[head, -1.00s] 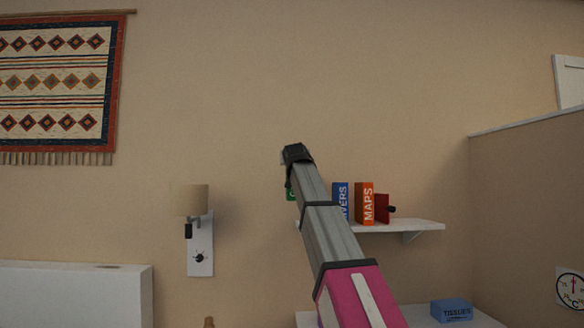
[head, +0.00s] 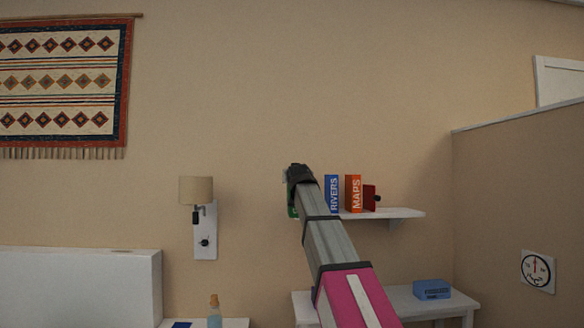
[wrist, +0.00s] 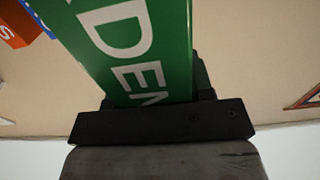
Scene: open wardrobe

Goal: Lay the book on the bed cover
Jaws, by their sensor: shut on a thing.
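A green book (wrist: 135,45) with large white letters fills the upper middle of the wrist view. My gripper (wrist: 160,97) is shut on it. In the head view my gripper (head: 298,175) is at the far end of my arm, in front of the wall near the left end of the shelf. Only a thin green strip of the book (head: 292,203) shows there; the arm hides the rest. I cannot tell how far the book is from the shelf. The bed cover is not in view.
A wall shelf (head: 405,213) holds a blue RIVERS book (head: 332,194), an orange MAPS book (head: 353,193) and a red object (head: 369,197). Below is a white table (head: 400,302) with a blue box (head: 432,289). A white headboard-like panel (head: 80,285), lamp (head: 196,190) and bottle (head: 214,312) are left.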

